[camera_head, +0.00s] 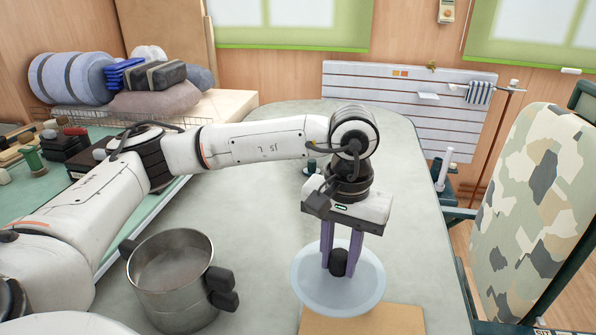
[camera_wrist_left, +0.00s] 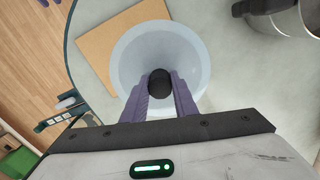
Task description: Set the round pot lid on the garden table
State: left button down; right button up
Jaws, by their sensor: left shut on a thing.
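The round pot lid (camera_head: 312,283) is a pale translucent disc with a black knob (camera_head: 339,262). In the head view it is over the front right part of the grey garden table (camera_head: 255,215). My left gripper (camera_head: 340,262) points down and is shut on the knob with its purple fingers. The lid also shows in the left wrist view (camera_wrist_left: 128,55), with the knob between the fingers (camera_wrist_left: 159,92). The lid covers part of a tan board. I cannot tell whether the lid touches what is under it. My right gripper is not in view.
A steel pot (camera_head: 172,285) with black handles stands open to the left of the lid. The tan board (camera_head: 385,318) lies at the table's front edge. A camouflage chair (camera_head: 535,200) stands to the right. The table's middle behind the lid is mostly clear.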

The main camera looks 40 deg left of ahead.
pick_arm(q)
jog(key=w+a+n, duration=0.1)
jog(key=w, duration=0.1)
jog(key=w+a+n, duration=0.1)
jog(key=w+a, duration=0.1)
jog(key=w+a+n, duration=0.2)
jog(key=shift+w+a+r, duration=0.25)
jog(key=w+a+n, duration=0.4)
jog(key=a, duration=0.3)
jog(key=n+b, duration=0.1)
jog(key=n, duration=0.5)
send_over(282, 239)
notch_tip(282, 239, down, 9)
jog(key=shift+f, duration=2.55)
jog(key=shift+f, duration=0.1)
jog(key=shift+f+b, duration=0.15)
jog(key=shift+b, duration=0.2)
jog(key=c, duration=1.4)
grip_release()
jog(key=shift+c, duration=0.2)
